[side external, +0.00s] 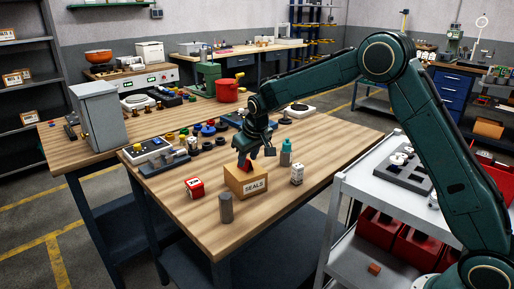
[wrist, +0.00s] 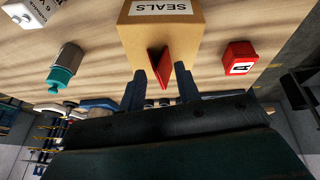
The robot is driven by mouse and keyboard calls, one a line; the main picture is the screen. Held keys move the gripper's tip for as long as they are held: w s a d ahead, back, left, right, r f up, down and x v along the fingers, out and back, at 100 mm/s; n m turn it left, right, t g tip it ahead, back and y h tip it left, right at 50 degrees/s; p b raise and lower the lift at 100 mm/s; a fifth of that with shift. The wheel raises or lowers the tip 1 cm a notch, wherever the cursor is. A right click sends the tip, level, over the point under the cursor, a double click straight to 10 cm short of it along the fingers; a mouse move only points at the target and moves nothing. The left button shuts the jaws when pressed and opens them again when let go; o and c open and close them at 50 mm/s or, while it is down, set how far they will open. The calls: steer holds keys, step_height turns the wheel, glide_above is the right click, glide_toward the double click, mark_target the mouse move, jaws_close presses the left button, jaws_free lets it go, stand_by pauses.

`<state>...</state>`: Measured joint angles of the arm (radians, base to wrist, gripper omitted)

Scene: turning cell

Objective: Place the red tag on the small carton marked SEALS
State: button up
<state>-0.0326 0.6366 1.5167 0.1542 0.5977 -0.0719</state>
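The small carton (side external: 246,180) is a tan box with a white SEALS label, standing on the front part of the wooden bench. In the wrist view the carton (wrist: 185,38) is at the top middle. The red tag (wrist: 160,68) is a small flat piece at the carton's top; in the side view only a bit of the red tag (side external: 247,166) shows. My gripper (side external: 256,155) is just above the carton, pointing down. In the wrist view its fingers (wrist: 160,82) stand apart on either side of the tag, with gaps seeming to show. The tag's contact with the carton is hard to see.
A red cube-like box (side external: 194,187) stands left of the carton and a grey cylinder (side external: 226,208) in front. A teal-capped bottle (side external: 286,152) and a white box (side external: 297,174) stand to the right. The bench's front right is clear.

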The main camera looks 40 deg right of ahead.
steer(key=v, duration=1.1)
steer(key=shift+r, duration=0.2)
steer(key=shift+s, duration=0.15)
steer(key=s+r, duration=0.4)
steer(key=s, duration=0.6)
steer(key=s+r, duration=0.4)
steer(key=s, duration=0.5)
steer(key=s+f, duration=0.2)
steer(key=s, duration=0.7)
steer(key=s+f+t+y, duration=0.1)
steer(key=s+f, duration=0.1)
steer(key=s, duration=0.7)
steer(key=shift+f, duration=0.35)
